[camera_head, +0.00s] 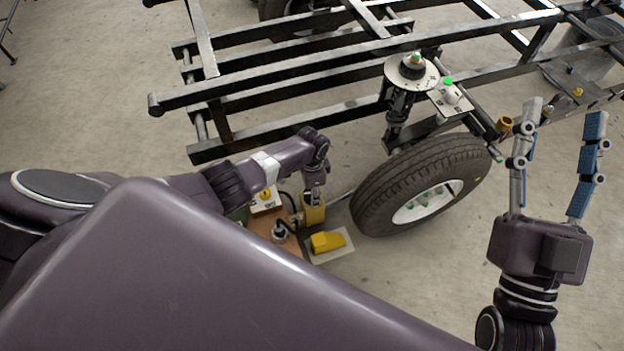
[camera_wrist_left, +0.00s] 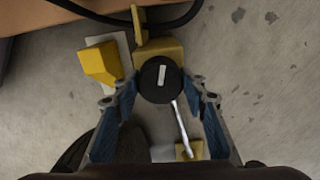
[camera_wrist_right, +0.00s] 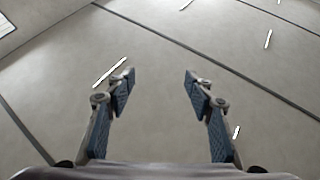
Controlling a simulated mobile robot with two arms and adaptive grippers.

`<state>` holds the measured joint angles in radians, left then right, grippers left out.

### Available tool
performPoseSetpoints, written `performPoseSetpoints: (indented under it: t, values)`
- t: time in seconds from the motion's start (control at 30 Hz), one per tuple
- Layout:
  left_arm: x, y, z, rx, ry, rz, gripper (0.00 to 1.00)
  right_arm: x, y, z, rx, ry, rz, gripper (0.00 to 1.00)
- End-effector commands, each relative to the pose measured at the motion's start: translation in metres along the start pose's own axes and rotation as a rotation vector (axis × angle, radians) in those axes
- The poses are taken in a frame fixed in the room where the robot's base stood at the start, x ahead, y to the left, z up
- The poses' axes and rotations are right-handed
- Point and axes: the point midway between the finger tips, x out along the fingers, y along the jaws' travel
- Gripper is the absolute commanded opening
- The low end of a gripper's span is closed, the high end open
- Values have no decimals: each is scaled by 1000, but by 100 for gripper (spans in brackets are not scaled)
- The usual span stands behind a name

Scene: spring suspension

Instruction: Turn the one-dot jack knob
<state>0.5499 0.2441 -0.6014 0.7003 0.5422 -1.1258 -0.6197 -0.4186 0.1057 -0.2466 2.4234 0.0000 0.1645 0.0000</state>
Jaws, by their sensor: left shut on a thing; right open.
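A round black knob (camera_wrist_left: 152,92) with a white bar mark sits on top of a yellow jack body (camera_wrist_left: 172,52) in the left wrist view. No dot marking can be made out. My left gripper (camera_wrist_left: 161,86) points down with one finger on each side of the knob and is shut on it. In the head view the yellow jack (camera_head: 314,215) stands beside the tire, its knob hidden by my left gripper (camera_head: 315,187). My right gripper (camera_head: 562,112) is open and empty, raised at the right; the right wrist view shows only floor between its fingers (camera_wrist_right: 158,82).
A yellow wedge block (camera_head: 326,242) lies on a pale plate beside the jack. A wooden surface (camera_head: 268,238) with a control box (camera_head: 266,201) and cables is close by. The wheel (camera_head: 420,187) and black frame (camera_head: 300,72) bound the right and back. Floor is clear under my right gripper.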

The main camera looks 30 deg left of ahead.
Motion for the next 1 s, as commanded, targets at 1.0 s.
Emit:
performPoseSetpoints:
  t: [1.0]
  values:
    - [0, 2, 2, -968, -7, 2, 15, -47, 17, 124, -20, -628, 33, 49]
